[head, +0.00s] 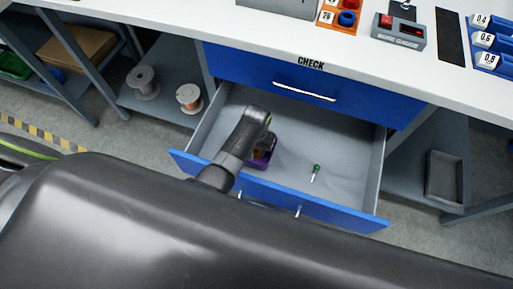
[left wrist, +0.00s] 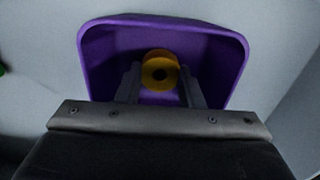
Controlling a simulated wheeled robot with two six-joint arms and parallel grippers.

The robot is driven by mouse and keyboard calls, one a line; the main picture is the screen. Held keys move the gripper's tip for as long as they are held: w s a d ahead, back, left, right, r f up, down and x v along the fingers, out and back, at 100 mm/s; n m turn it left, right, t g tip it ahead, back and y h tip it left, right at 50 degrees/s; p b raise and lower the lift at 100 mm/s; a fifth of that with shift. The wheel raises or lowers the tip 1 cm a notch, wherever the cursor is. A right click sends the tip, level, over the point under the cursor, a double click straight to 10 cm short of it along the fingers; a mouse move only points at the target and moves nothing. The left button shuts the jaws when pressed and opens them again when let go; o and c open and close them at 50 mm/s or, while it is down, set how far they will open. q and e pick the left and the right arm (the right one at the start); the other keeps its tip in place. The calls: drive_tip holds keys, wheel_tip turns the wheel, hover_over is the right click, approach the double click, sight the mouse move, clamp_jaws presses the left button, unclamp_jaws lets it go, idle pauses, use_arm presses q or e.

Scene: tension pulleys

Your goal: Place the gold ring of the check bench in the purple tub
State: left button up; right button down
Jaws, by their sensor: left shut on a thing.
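The purple tub (head: 271,157) stands in the open drawer under the CHECK label, partly hidden by my left arm in the head view. In the left wrist view, the tub (left wrist: 104,45) opens toward the camera, and the gold ring (left wrist: 160,58) shows inside its outline. My left gripper (left wrist: 160,90) is shut on the ring, one finger on each side. I cannot tell whether the ring touches the tub floor. In the head view my left gripper (head: 259,150) reaches down at the tub. My right gripper is not in view.
The open drawer (head: 340,165) also holds a green-handled screwdriver (head: 316,172) to the right of the tub. Its blue front panel (head: 340,214) faces me. The white bench top (head: 200,25) above carries a bore gauge (head: 398,30) and bins. Spools (head: 189,97) sit on a shelf at left.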

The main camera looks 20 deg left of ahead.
use_arm(q)
drive_tip(key=o, duration=1)
drive_tip(key=shift+f, duration=0.1)
drive_tip(key=shift+r+p, duration=1.4)
drive_tip(key=shift+r, duration=4.75)
drive_tip(key=shift+d, duration=0.1)
